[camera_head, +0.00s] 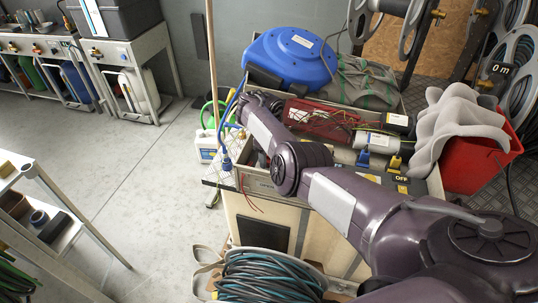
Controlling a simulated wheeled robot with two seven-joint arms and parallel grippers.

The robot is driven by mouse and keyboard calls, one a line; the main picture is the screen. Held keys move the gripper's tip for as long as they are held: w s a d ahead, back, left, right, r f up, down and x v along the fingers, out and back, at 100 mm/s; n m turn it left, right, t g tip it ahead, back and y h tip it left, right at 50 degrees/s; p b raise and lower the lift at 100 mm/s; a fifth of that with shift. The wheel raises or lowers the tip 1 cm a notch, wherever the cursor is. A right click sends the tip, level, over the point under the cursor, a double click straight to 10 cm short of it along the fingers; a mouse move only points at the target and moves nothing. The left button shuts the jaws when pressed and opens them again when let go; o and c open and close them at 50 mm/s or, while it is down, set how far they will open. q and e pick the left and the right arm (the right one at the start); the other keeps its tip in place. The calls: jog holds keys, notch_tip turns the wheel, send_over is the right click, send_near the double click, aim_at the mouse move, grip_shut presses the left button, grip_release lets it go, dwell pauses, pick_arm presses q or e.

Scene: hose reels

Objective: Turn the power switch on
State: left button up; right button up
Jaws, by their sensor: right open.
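A small black label reading OFF (402,179) shows in the head view, at the right end of the cluttered bench box. A yellow lever-like part (394,164) and a blue one (363,158) stand just above and left of it. I cannot tell which part is the power switch itself. My right arm crosses from the lower right to the upper left, in front of the box. My right gripper (256,101) is at its far end, near the blue reel, well left of the OFF label. It is open; its fingertips are hard to make out. My left gripper is not in view.
A blue hose reel (292,60) sits at the back of the bench. A red bin (485,165) with grey cloth (459,128) stands at right. A coiled hose (266,277) lies low in front. Open floor (130,165) is at left, with a shelf (60,215) at its edge.

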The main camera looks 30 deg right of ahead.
notch_tip(320, 180, up, 7)
jog(key=shift+r+p, duration=0.15)
jog(key=shift+p, duration=0.5)
jog(key=shift+r, duration=0.1)
